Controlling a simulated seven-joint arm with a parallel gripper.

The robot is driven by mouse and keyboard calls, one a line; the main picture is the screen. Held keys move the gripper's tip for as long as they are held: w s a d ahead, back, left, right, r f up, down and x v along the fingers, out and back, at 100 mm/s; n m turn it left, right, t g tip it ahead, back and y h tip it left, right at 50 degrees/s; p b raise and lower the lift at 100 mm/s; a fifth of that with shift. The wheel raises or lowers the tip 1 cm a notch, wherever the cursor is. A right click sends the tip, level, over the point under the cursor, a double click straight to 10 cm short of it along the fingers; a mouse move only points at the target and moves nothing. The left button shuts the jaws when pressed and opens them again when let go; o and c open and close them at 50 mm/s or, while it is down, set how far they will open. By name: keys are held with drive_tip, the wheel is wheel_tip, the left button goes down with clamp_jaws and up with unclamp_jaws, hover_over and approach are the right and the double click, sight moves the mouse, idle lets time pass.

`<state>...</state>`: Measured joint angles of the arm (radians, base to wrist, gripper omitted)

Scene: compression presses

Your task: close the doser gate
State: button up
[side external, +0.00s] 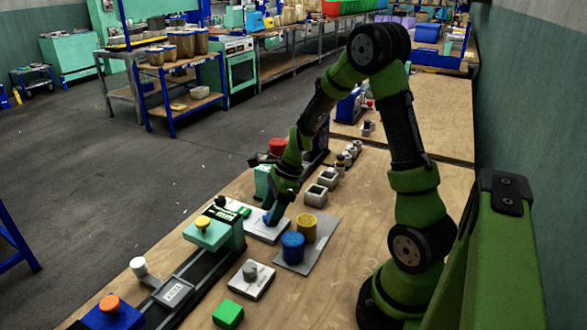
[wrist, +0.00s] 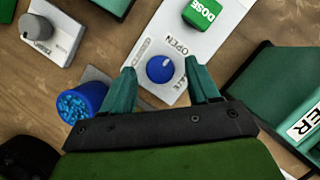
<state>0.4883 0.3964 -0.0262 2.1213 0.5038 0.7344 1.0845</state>
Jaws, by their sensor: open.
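The doser panel is a white plate (wrist: 205,40) with a blue round knob (wrist: 160,69), the word OPEN printed beside it and a green DOSE button (wrist: 201,14). The knob has a small white mark on the side toward OPEN. A second printed word is partly hidden by my right finger. My gripper (wrist: 160,67) is open, its teal fingers on either side of the knob; I cannot tell whether they touch it. In the side external view my gripper (side external: 272,214) is low over the white plate (side external: 262,230) and hides the knob.
A blue cup (side external: 292,248) and a yellow cup (side external: 306,228) stand on a grey plate (side external: 323,236) beside the doser. A grey-knobbed box (side external: 251,280) and a green block (side external: 228,314) are nearer. A teal block (side external: 207,236) on a dark rail stands left.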

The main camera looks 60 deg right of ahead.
drive_tip(key=shift+w+a+f, duration=0.15)
drive_tip(key=shift+f, duration=0.25)
drive_tip(key=c, duration=1)
drive_tip(key=shift+c, duration=0.2)
